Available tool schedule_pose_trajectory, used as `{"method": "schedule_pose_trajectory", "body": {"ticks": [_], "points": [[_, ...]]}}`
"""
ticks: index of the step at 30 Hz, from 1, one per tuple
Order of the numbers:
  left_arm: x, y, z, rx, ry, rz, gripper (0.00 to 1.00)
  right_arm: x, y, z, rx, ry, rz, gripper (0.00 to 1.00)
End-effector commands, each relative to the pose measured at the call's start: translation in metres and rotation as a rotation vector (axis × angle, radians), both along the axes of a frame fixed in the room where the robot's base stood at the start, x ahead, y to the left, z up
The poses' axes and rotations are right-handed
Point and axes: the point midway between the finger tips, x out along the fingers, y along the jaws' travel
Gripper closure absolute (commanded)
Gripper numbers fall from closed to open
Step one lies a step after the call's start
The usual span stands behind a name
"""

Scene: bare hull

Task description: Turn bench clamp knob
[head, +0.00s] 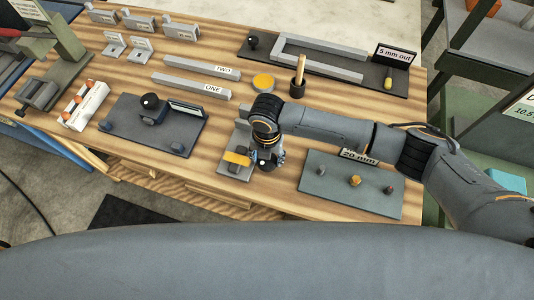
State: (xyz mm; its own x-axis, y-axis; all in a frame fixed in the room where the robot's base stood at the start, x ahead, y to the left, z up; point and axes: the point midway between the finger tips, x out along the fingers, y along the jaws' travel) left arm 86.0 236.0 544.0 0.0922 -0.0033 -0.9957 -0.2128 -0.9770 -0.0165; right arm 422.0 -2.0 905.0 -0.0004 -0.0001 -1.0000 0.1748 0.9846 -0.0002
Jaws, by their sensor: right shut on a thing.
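The bench clamp (238,140) is a grey metal piece at the front middle of the wooden bench, with a yellow-orange bar (237,158) across it. My right arm comes in from the right. My right gripper (264,162) points down at the clamp's right side, just right of the yellow-orange bar. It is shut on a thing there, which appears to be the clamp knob. The gripper and wrist hide most of the knob, so its angle cannot be told. My left gripper is not in view.
Left of the clamp is a dark plate (130,136) with a black knob. To the right is a grey-green plate (325,190) with pegs and a "20 mm" label. Behind lie bars marked ONE (190,90) and TWO (203,68), a yellow-topped tin (263,82) and an upright wooden-handled tool (298,78).

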Motion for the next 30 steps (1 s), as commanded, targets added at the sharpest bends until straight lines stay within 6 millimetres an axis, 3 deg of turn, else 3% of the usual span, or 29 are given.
{"method": "schedule_pose_trajectory", "body": {"ticks": [20, 21, 24, 30], "points": [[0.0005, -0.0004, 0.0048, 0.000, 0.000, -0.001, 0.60, 0.0013, 0.0001, 0.0006, 0.001, -0.002, -0.071, 0.77], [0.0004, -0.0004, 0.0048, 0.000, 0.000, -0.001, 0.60, 0.0013, 0.0000, 0.0006, 0.001, -0.002, -0.071, 0.42], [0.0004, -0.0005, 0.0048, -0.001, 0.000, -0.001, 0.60, 0.0012, 0.0000, 0.0005, 0.001, -0.002, -0.070, 0.23], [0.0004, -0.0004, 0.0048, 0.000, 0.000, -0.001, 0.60, 0.0007, -0.0001, 0.0002, 0.000, -0.001, -0.068, 0.23]]}}
